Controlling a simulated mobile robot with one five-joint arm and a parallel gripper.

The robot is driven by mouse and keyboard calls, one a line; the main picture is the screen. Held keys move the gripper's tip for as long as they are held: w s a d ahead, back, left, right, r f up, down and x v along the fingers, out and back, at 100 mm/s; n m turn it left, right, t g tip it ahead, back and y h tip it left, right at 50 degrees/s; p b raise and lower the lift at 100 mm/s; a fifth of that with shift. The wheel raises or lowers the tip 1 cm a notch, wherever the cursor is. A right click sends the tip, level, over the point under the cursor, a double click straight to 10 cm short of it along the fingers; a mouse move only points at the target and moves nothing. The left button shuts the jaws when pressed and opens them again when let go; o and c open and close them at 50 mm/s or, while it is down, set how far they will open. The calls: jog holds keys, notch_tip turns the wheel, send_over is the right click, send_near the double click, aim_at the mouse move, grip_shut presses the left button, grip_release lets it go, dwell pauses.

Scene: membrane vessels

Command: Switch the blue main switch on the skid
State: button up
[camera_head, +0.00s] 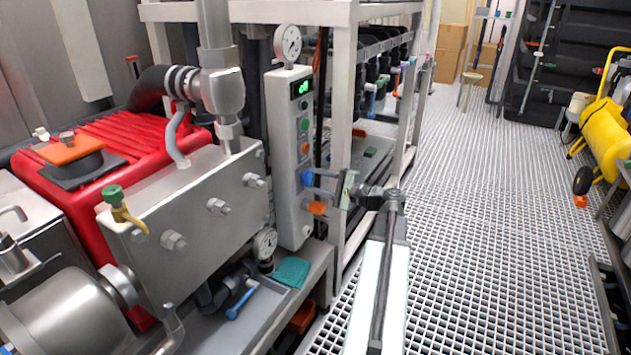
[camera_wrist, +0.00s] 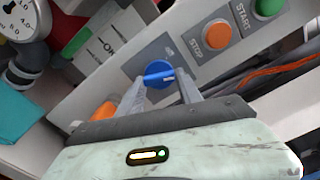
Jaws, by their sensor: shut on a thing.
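The blue main switch (camera_head: 307,178) is a round knob low on the grey control panel (camera_head: 287,130) of the skid. In the wrist view the blue switch (camera_wrist: 157,72) has a raised bar across its face, seen between my fingertips. My gripper (camera_head: 316,182) reaches the panel from the right. In the wrist view my gripper (camera_wrist: 160,80) has its fingers on either side of the switch's bar, shut on it. The bar lies nearly level in the wrist picture. Part of the knob's lower edge is hard to make out between the fingers.
Orange STOP (camera_wrist: 217,34) and green START (camera_wrist: 266,6) buttons sit on the same panel. An orange part (camera_head: 317,208) is just below the switch. A white frame post (camera_head: 340,120) stands close behind my gripper. The grating floor (camera_head: 470,230) is open to the right.

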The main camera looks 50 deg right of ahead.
jog(key=shift+m, duration=0.6)
jog(key=o, duration=1.4)
jog(key=v, duration=0.7)
jog(key=shift+s, duration=0.4)
